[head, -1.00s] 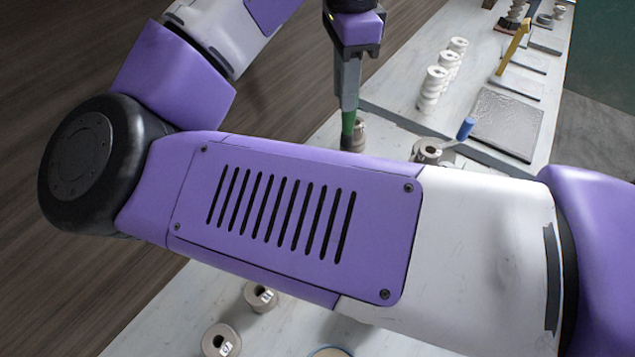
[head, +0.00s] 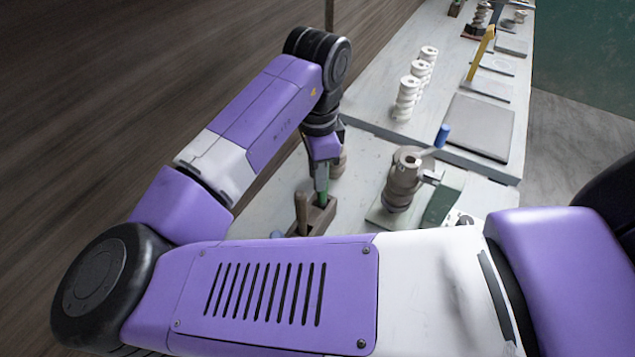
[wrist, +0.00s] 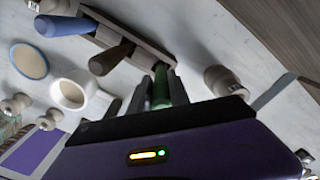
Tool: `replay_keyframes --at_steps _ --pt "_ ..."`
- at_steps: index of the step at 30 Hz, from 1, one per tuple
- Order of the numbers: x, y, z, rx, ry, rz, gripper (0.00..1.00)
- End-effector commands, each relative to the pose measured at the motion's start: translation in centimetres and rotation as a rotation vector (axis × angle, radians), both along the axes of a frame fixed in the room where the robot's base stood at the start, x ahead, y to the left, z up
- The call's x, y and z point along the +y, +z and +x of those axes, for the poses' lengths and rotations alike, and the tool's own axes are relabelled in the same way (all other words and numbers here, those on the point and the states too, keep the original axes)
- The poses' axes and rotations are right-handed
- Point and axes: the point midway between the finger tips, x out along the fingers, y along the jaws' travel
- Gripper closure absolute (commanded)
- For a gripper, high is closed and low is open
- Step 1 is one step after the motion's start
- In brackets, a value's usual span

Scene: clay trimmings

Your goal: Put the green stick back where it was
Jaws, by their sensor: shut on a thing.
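The green stick (head: 323,199) is upright between the fingers of my gripper (head: 321,186), which is shut on it. In the wrist view the green stick (wrist: 161,90) also shows between the fingers (wrist: 160,84). Its far end meets the end of a dark wooden rack (wrist: 135,36); I cannot tell how deep it sits in it. The rack (head: 322,217) also holds a brown stick (head: 301,212) beside the green one and a blue stick (wrist: 62,25) at its other end.
A beige spool-like piece (wrist: 222,80) stands close to the rack. A clamp-like device with a blue handle (head: 442,135) stands to the right. White stacked spools (head: 408,98) and a dark slab (head: 480,127) are farther back. A white mug (wrist: 72,92) is near the rack.

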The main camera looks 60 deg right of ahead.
Motion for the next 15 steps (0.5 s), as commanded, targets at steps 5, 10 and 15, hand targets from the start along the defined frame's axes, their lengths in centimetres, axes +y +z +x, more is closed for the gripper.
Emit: replay_keyframes --at_steps 5,10,15 --pt "0.0 -1.8 0.0 0.002 0.000 0.002 1.00" --pt "0.0 -3.7 0.0 0.001 0.001 0.001 1.00" --pt "0.0 -3.7 0.0 -0.001 0.000 -0.001 1.00"
